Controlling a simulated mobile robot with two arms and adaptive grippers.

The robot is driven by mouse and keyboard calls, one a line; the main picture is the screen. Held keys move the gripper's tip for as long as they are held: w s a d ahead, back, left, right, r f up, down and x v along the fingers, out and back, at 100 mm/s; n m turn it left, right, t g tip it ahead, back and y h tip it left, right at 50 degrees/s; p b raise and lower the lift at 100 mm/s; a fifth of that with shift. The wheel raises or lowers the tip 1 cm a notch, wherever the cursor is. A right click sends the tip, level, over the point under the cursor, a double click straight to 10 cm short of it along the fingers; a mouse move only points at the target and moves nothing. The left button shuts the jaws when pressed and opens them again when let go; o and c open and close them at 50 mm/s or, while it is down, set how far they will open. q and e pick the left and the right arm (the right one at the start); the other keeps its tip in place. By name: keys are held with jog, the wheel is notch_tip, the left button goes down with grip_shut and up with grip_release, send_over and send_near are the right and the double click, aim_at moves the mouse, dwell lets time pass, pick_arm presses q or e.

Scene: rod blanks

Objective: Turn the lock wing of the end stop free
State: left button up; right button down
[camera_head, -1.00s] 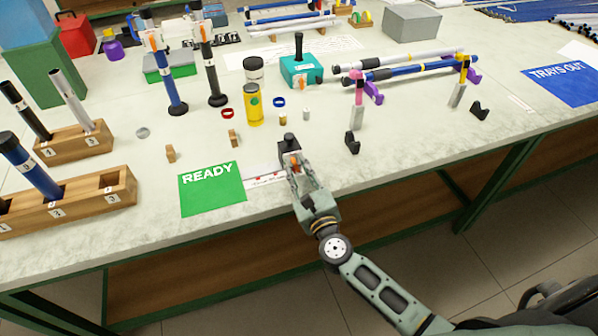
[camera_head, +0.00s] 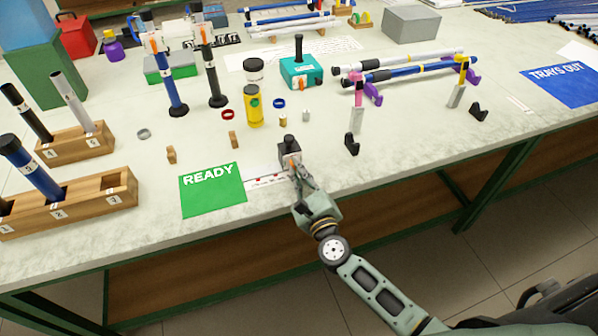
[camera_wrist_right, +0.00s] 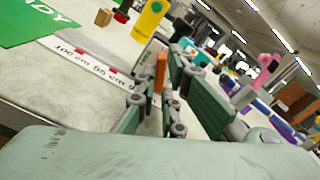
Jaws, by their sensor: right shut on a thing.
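The end stop (camera_head: 288,145) is a small dark grey block with a black knob on top, at the front of the table right of the green READY mat. Its orange lock wing (camera_wrist_right: 161,72) shows between my fingers in the right wrist view; in the head view it is mostly covered. My right gripper (camera_head: 297,168) reaches in from the front and is shut on the wing. In the right wrist view its fingers (camera_wrist_right: 157,84) sit on both sides of the orange piece. The wing's exact angle is hard to tell. My left gripper is not in view.
A white scale strip (camera_head: 266,181) runs from the READY mat (camera_head: 212,190) to the end stop. A yellow bottle (camera_head: 254,107) and a teal block (camera_head: 301,72) stand behind. A small black V-shaped piece (camera_head: 352,144) is to the right. The table's front edge is close below.

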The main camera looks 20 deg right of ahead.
jog(key=n+p, duration=0.2)
jog(key=n, duration=0.4)
jog(key=n+p, duration=0.1)
jog(key=n, duration=0.5)
jog(key=shift+n+p, duration=0.3)
jog(key=shift+p, duration=0.1)
dwell(0.3)
jog(key=c, duration=1.9)
grip_release()
jog(key=shift+o, duration=0.2)
jog(key=shift+s, duration=0.1)
jog(key=s, duration=1.1)
jog(key=shift+s+d, duration=0.2)
jog(key=shift+s, duration=0.2)
